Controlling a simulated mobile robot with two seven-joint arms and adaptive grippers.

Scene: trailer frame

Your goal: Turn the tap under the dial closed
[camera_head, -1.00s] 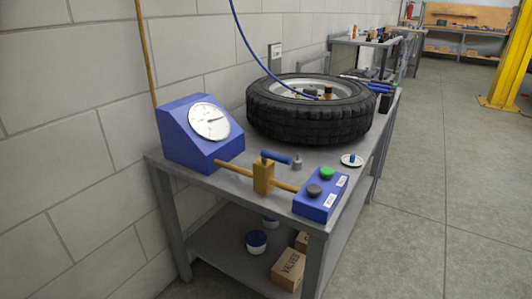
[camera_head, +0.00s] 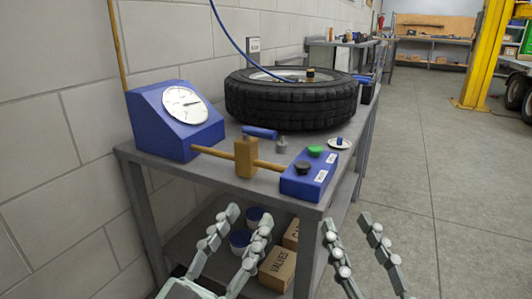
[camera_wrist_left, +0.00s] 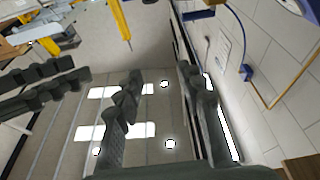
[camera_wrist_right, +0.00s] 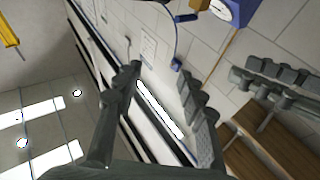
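The tap is a brass body (camera_head: 246,157) on a brass pipe, with a blue lever handle (camera_head: 260,132) above it. The pipe runs from the blue dial housing (camera_head: 170,126) with its white dial (camera_head: 184,105) to a blue button box (camera_head: 309,175). The handle lies across the line of the pipe, pointing toward the tyre side. My left gripper (camera_head: 249,213) is open and empty in front of the bench, below the tap. My right gripper (camera_head: 347,219) is open and empty to its right, past the bench corner. Both wrist views show spread fingers with nothing between them.
A tyre (camera_head: 290,103) lies on the bench (camera_head: 215,176) behind the tap. A small grey fitting (camera_head: 281,146) and a white dish (camera_head: 339,144) sit nearby. Boxes (camera_head: 278,268) and tins stand on the lower shelf. The floor to the right is clear.

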